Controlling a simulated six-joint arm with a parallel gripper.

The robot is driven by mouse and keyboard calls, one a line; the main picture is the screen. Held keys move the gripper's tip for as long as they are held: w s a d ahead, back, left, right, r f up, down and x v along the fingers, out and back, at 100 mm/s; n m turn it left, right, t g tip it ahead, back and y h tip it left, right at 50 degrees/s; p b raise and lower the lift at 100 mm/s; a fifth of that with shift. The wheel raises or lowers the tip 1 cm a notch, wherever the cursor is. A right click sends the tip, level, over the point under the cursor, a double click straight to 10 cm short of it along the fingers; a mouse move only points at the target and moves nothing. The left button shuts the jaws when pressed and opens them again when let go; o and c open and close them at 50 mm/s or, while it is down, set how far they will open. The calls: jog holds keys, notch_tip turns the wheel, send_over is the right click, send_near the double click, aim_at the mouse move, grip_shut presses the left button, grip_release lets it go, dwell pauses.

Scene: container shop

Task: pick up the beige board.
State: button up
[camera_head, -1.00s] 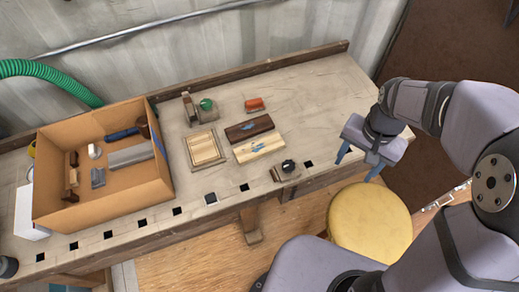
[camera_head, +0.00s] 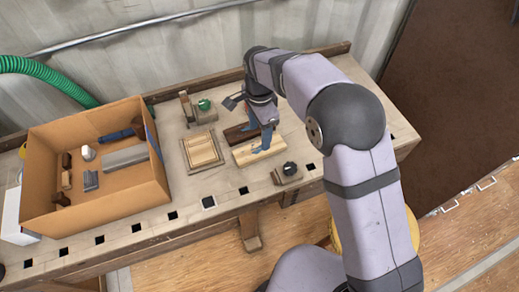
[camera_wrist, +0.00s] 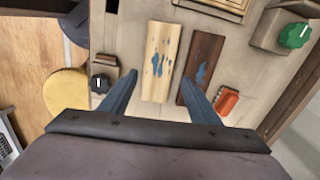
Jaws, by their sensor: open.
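The beige board (camera_head: 244,155), a pale wooden strip with blue paint patches, lies flat on the workbench. It also shows in the wrist view (camera_wrist: 158,55), running lengthwise between my fingers. My gripper (camera_head: 261,134) is open and empty above the boards, and its fingers partly cover them in the head view. In the wrist view my gripper (camera_wrist: 160,78) has one fingertip left of the beige board and the other over the dark board's near end. The dark brown board (camera_wrist: 203,65), also with blue paint, lies beside the beige one with a narrow gap.
A framed wooden panel (camera_head: 201,151) lies left of the boards. An orange block (camera_wrist: 227,101) lies beyond the dark board. A cardboard box (camera_head: 120,193) holds several items.

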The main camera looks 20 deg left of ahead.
aim_at(260, 148)
jog(key=shift+s+f+p, duration=0.2)
jog(key=shift+f+p, duration=0.95)
jog(key=shift+f, duration=2.25)
jog(key=c, duration=0.9)
